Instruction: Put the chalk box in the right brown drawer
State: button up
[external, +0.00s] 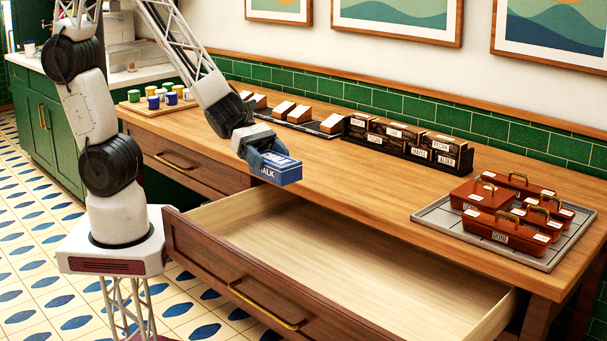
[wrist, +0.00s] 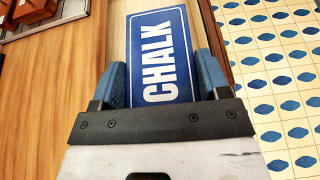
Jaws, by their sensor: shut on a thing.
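The chalk box (external: 279,173) is blue with a white CHALK label, and its labelled face fills the middle of the wrist view (wrist: 161,55). My gripper (external: 262,160) is shut on it, with a blue finger on each side of the box in the wrist view (wrist: 165,82). It holds the box up near the front edge of the counter, by the back left part of the open drawer. The right brown drawer (external: 375,265) is pulled out, with a pale wooden inside that looks empty and a brass handle on its front.
The left brown drawer (external: 190,172) is shut. On the wooden counter (external: 340,175) stand a grey tray (external: 440,225) with several brown toolboxes, a dark rack (external: 395,150) of labelled boxes, and a board of small jars (external: 150,110). The counter's middle is clear.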

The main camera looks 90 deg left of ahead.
jog(key=shift+s+d+f, duration=0.15)
jog(key=shift+d, duration=0.25)
notch_tip(320, 180, down, 23)
jog(key=shift+a+r, duration=0.1)
jog(key=shift+r, duration=0.05)
dwell(0.4)
send_over(329, 289)
jog(key=shift+f, duration=0.75)
jog(key=shift+f, duration=1.75)
jog(key=shift+f, duration=0.1)
